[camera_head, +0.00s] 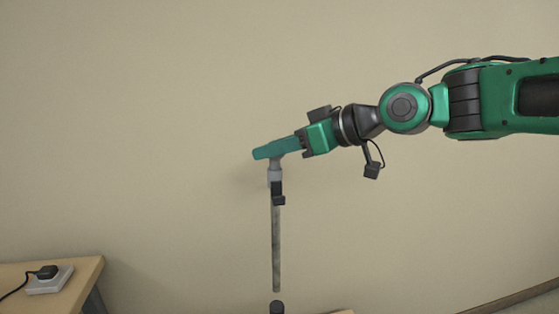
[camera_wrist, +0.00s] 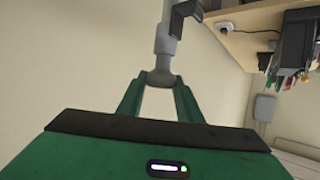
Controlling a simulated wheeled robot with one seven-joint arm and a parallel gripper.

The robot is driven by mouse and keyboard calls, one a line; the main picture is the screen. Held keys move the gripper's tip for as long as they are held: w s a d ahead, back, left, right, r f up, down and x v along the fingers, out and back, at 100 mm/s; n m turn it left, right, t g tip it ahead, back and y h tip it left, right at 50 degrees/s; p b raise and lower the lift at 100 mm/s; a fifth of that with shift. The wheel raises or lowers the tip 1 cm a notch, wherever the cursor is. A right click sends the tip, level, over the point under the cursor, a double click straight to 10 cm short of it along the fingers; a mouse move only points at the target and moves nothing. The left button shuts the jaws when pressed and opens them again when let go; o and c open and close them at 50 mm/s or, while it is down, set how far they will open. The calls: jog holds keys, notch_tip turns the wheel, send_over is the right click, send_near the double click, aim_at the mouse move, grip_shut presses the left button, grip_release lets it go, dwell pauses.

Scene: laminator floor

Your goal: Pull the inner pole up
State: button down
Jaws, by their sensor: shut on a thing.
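The inner pole (camera_head: 276,245) is a thin grey rod hanging upright in the head view. It has a light grey top fitting and a black clamp-like piece (camera_head: 278,196) just below that. My green gripper (camera_head: 262,153) reaches in from the right and is shut on the pole's top. In the wrist view, the fingertips (camera_wrist: 160,82) meet around the grey rounded end of the pole (camera_wrist: 165,42), with the black piece (camera_wrist: 184,14) beyond it.
A wooden table (camera_head: 82,274) with a white power socket and black plug (camera_head: 48,275) stands at the lower left. A plain beige wall (camera_head: 150,120) lies behind. The wrist view shows a shelf-like top with dark items (camera_wrist: 292,45) at the upper right.

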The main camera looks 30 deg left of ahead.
jog(key=shift+w+d+r, duration=0.1)
jog(key=shift+w+r, duration=0.25)
jog(key=shift+w, duration=0.1)
jog(key=c, duration=1.3)
grip_release()
jog(key=shift+s, duration=0.15)
jog(key=shift+f, duration=0.1)
jog(key=shift+d, duration=0.1)
jog(key=v, duration=1)
jog(key=shift+d, duration=0.3)
